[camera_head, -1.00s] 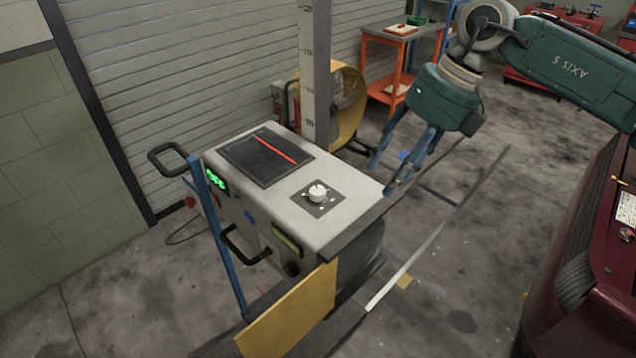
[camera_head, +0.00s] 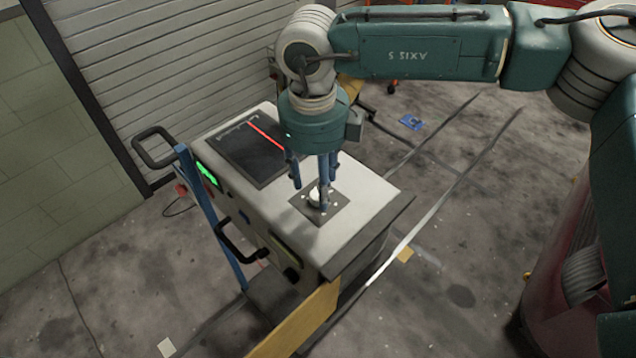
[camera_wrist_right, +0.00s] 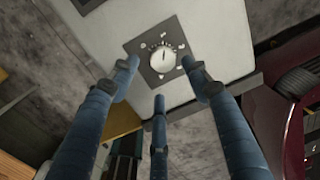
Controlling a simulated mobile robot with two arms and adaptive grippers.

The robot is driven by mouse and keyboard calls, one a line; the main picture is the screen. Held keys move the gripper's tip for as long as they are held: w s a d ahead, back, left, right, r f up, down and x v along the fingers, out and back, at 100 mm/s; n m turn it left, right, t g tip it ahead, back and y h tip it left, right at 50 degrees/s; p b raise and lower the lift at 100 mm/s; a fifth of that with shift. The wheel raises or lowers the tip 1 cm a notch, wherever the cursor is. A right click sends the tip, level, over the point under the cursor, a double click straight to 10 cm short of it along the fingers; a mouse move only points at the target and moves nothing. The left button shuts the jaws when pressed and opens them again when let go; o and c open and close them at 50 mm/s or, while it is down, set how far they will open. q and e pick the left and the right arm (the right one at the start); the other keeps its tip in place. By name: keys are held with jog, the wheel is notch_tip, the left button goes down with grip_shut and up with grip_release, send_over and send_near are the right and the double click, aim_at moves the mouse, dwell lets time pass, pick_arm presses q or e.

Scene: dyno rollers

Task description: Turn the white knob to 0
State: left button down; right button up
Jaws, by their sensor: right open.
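The white knob (camera_head: 315,195) sits on a dark square plate (camera_head: 325,214) on top of the light grey machine (camera_head: 368,188). In the right wrist view the whole knob (camera_wrist_right: 162,60) shows, with markings around it on the plate (camera_wrist_right: 148,72). My right gripper (camera_head: 314,200) is above the knob, pointing down, with its blue fingers spread. In the wrist view its fingers (camera_wrist_right: 163,80) are apart around the knob's place in the picture, with nothing between them. I cannot tell whether a finger touches the knob. My left gripper is not in view.
A dark panel with a red bar (camera_head: 254,160) lies behind the knob on the machine top. Black handles (camera_head: 155,140) stick out at the left. A yellow board (camera_head: 300,318) stands at the front.

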aim_at(317, 194)
jog(key=f, duration=0.1)
jog(key=w+f, duration=0.1)
jog(key=f, duration=0.1)
jog(key=shift+w+p, duration=0.1)
jog(key=shift+p, duration=0.3)
jog(key=shift+w+d+f, duration=0.1)
jog(key=shift+d+f, duration=0.05)
jog(key=shift+f, duration=0.35)
jog(key=shift+s, duration=0.2)
jog(key=shift+w, duration=0.1)
jog(key=c, duration=1.1)
jog(key=shift+c, duration=0.2)
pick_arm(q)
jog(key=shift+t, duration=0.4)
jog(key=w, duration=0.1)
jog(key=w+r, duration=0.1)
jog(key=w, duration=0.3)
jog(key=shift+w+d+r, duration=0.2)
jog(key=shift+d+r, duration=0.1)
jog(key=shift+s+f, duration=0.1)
